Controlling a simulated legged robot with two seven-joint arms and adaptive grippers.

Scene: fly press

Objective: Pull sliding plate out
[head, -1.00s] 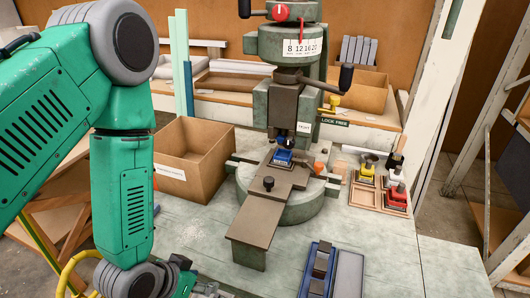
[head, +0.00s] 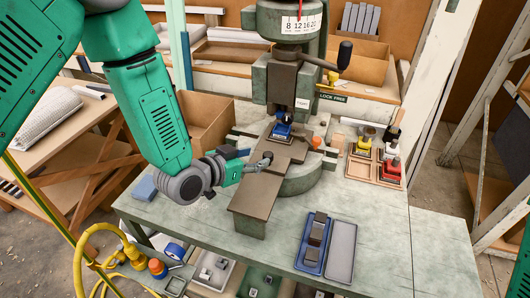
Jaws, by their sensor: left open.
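The brown sliding plate (head: 257,196) runs out of the fly press (head: 285,85) toward me, its front end sticking out over the worktable. A small dark knob (head: 268,157) stands on the plate. My left gripper (head: 262,163) is right at the knob, coming from the left, with its jaws open. Whether the fingers touch the knob is too small to tell. A blue block (head: 281,130) sits on the plate's far part, under the press ram. My right gripper is out of view.
A cardboard box (head: 208,125) stands behind my left arm. Blue and grey trays (head: 315,246) lie at the front right. A wooden tray with yellow and red pieces (head: 362,167) is right of the press. The table left of the plate is mostly clear.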

